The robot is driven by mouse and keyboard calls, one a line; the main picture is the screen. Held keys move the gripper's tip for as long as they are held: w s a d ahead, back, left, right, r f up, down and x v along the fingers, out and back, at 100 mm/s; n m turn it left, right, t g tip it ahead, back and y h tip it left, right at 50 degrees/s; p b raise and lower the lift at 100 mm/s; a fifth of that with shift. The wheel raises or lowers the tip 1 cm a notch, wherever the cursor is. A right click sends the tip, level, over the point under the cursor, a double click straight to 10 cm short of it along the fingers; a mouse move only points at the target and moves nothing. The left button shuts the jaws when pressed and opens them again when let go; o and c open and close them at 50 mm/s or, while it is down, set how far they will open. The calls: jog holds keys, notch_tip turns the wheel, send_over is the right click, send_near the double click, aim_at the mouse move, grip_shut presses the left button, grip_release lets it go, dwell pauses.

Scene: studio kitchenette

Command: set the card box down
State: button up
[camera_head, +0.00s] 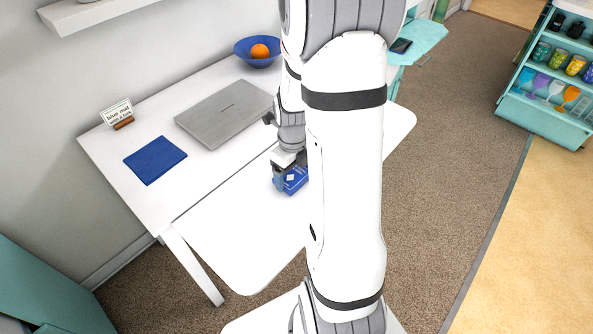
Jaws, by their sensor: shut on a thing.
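The card box (295,181) is small and blue with a white mark on its face. My gripper (284,172) is shut on it, over the front part of the white table (225,218). My arm hides the right side of the box. I cannot tell whether the box touches the tabletop. A blue mat (155,160) lies flat at the left of the table, bare on top. A small sign (117,112) in a brown stand behind it reads "blue mat" with a second line too small to read surely.
A closed grey laptop (226,112) lies mid-table. A blue bowl (243,51) with an orange (260,51) stands at the back. A teal shelf unit (549,95) with jars stands at the far right. The front left of the table is clear.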

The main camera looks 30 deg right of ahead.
aim_at(293, 175)
jog(key=shift+f, duration=0.15)
jog(key=shift+f, duration=0.15)
jog(key=o, duration=0.9)
notch_tip(293, 175, up, 12)
jog(key=f+p, duration=0.1)
jog(key=s+a+r+n+t, duration=0.1)
jog(key=s+a+r+n, duration=0.3)
jog(key=n, duration=1.2)
jog(key=s+a+r+n+t, duration=0.1)
jog(key=s+a+r+n, duration=0.3)
jog(key=n, duration=1.2)
jog(key=s+a, duration=0.3)
jog(key=shift+s, duration=0.4)
